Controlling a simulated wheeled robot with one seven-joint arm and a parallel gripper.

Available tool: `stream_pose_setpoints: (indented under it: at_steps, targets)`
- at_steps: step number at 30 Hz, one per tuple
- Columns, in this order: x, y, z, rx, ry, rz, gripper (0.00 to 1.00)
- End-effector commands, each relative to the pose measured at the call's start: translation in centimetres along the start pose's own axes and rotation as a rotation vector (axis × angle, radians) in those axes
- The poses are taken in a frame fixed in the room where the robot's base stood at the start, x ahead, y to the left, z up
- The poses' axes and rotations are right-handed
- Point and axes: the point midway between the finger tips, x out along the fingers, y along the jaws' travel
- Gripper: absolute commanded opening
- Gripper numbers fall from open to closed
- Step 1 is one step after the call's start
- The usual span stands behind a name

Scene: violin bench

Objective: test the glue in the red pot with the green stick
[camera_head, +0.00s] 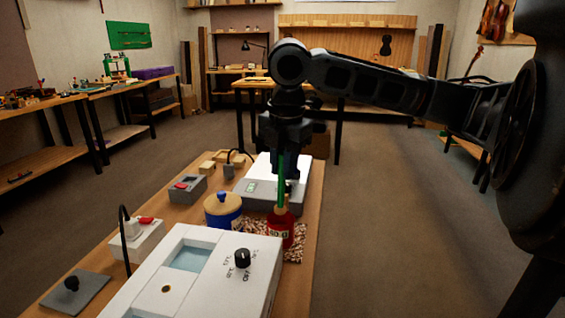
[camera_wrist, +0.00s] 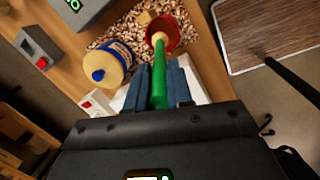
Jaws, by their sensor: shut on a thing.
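My gripper (camera_head: 285,150) is shut on the green stick (camera_head: 281,180), which hangs down from it, roughly upright. In the wrist view the green stick (camera_wrist: 160,92) runs between the blue-grey fingers of my gripper (camera_wrist: 161,80). The red pot (camera_head: 279,228), with a pale label, stands on a speckled mat directly below the stick. In the wrist view the stick's pale tip overlaps the open mouth of the red pot (camera_wrist: 172,30). I cannot tell how deep the tip reaches, and the glue cannot be made out.
A white box with a black knob (camera_head: 205,285) fills the bench front. A grey-white device (camera_head: 250,192) stands behind. Grey and white switch boxes (camera_head: 187,189) line the left.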

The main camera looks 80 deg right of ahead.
Motion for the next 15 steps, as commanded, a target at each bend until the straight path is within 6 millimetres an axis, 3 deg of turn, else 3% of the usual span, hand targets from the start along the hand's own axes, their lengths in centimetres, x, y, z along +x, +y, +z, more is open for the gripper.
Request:
stream_pose_setpoints:
  at_steps: [1,15]
  targets:
    - [1.1,-0.1,-0.1,0.0,-0.001,0.0,0.0]
    - [5.9,-0.7,-0.6,0.001,0.002,0.0,0.0]
